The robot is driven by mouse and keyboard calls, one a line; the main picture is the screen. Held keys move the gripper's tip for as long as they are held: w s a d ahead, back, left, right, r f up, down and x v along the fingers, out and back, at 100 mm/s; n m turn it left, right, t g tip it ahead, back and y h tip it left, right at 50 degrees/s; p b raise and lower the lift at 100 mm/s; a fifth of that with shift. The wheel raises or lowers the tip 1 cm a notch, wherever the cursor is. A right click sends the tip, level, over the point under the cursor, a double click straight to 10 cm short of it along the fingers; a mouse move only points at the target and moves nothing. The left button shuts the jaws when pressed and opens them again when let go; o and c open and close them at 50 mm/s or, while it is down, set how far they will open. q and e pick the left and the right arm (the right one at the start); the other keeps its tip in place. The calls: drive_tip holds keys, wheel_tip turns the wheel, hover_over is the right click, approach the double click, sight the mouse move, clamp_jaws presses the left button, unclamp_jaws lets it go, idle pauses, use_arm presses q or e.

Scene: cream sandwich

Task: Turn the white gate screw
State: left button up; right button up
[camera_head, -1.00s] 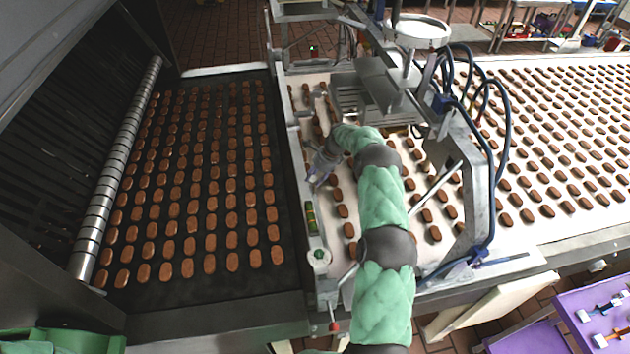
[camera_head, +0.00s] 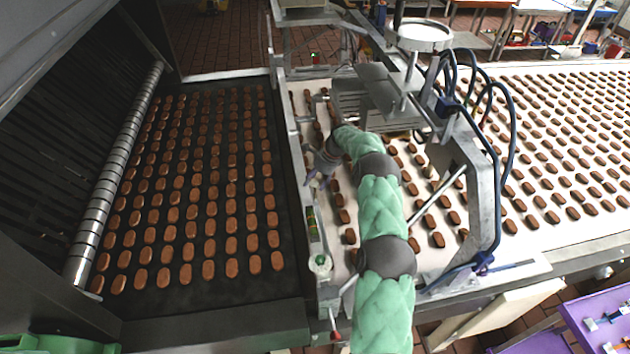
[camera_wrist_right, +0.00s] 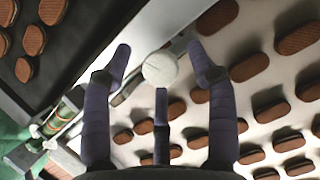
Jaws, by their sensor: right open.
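The white gate screw (camera_wrist_right: 160,68) shows in the right wrist view as a round white head with a faint slot line. My right gripper (camera_wrist_right: 158,50) is open, with its purple fingers spread around the screw head. One finger is on the left, one on the right and one below. I cannot tell whether any finger touches it. In the head view my right gripper (camera_head: 318,181) is small and partly hidden by my wrist, over the metal rail between the dark belt and the white belt. My left gripper is not in view.
Brown biscuits lie in rows on the dark belt (camera_head: 285,288) at left and the white belt (camera_head: 560,228) at right. A metal frame with blue hoses (camera_head: 508,130) stands right of my arm. A level with a green vial (camera_head: 312,224) sits on the rail.

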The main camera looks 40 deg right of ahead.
drive_tip(key=v, duration=1.2)
idle(0.3)
